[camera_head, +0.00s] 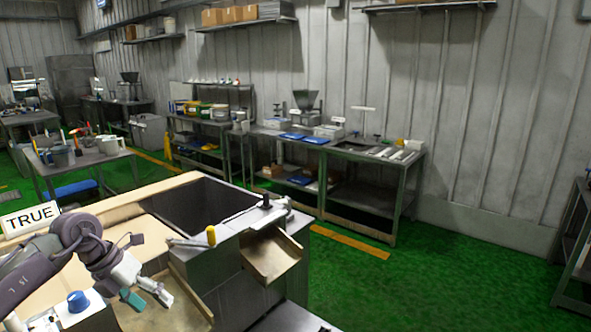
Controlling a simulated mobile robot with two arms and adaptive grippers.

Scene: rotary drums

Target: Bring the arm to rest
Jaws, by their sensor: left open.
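My left arm comes in from the left edge in the head view. My left gripper (148,297) is open and appears empty, with its fingertips apart above the machine's tan surface. The drum machine (225,270) stands in front of me, with a dark open bin (190,203) in its top. A lever with a yellow knob (211,236) lies to the right of the gripper, apart from it. A blue knob (77,301) sits on a white box below the arm. My right gripper is not in view.
A tan chute (270,257) sticks out on the machine's right side. A sign reading TRUE (30,218) stands at the left. Metal workbenches (370,165) with tools line the back wall. Green floor (450,270) is clear at the right.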

